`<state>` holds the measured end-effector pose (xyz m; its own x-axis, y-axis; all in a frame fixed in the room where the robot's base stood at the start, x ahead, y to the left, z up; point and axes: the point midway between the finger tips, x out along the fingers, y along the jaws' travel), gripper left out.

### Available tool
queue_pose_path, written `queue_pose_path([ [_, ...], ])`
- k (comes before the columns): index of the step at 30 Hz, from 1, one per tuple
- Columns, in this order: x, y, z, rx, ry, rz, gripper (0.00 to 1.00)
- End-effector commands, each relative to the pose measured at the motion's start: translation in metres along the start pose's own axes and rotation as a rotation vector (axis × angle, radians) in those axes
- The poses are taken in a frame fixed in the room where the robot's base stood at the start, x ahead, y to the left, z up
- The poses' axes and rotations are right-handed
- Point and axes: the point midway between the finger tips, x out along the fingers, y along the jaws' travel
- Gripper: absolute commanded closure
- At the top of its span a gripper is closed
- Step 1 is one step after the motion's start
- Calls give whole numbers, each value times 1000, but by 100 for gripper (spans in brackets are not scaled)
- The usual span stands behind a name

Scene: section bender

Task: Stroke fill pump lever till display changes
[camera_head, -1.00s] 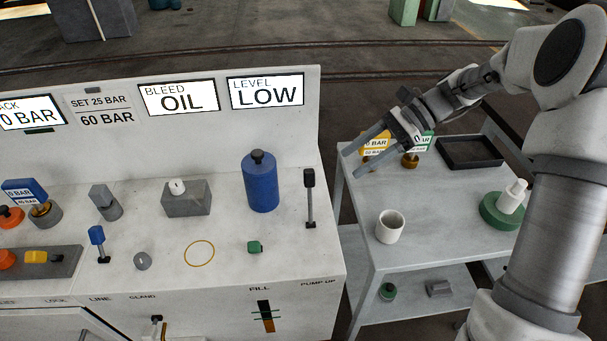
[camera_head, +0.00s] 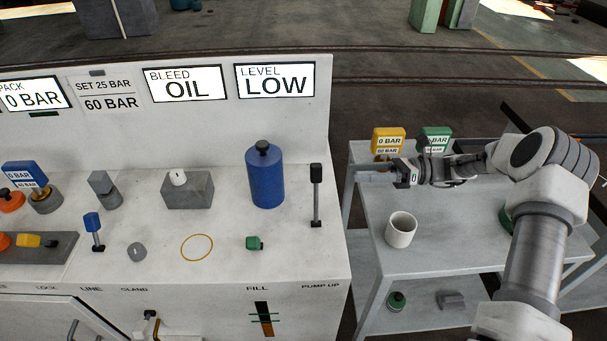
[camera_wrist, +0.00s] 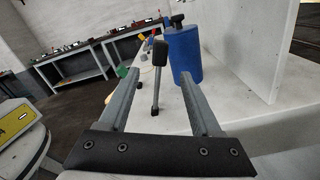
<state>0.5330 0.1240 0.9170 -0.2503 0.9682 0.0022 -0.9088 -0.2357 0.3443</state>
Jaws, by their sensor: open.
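The fill pump lever (camera_head: 316,195) is a thin upright metal rod with a black knob, standing at the right end of the white bench above the words PUMP UP. In the wrist view the lever (camera_wrist: 158,75) stands upright between my two fingers in the picture, beyond them. My gripper (camera_head: 372,173) is open and empty, over the side table to the right of the lever and apart from it. My gripper's fingers (camera_wrist: 160,98) also show in the wrist view. The level display (camera_head: 275,80) reads LEVEL LOW.
A blue bottle (camera_head: 265,176) stands just left of the lever. A green fitting (camera_head: 254,243) lies on the bench in front. On the side table (camera_head: 450,245) are a white cup (camera_head: 401,230), a yellow gauge (camera_head: 388,139) and a green gauge (camera_head: 436,138), close to my gripper.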

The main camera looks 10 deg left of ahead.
Motion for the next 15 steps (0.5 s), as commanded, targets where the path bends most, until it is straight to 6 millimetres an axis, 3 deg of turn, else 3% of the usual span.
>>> queue_pose_path([
  [15,112,1,0,-2,2,3,35],
])
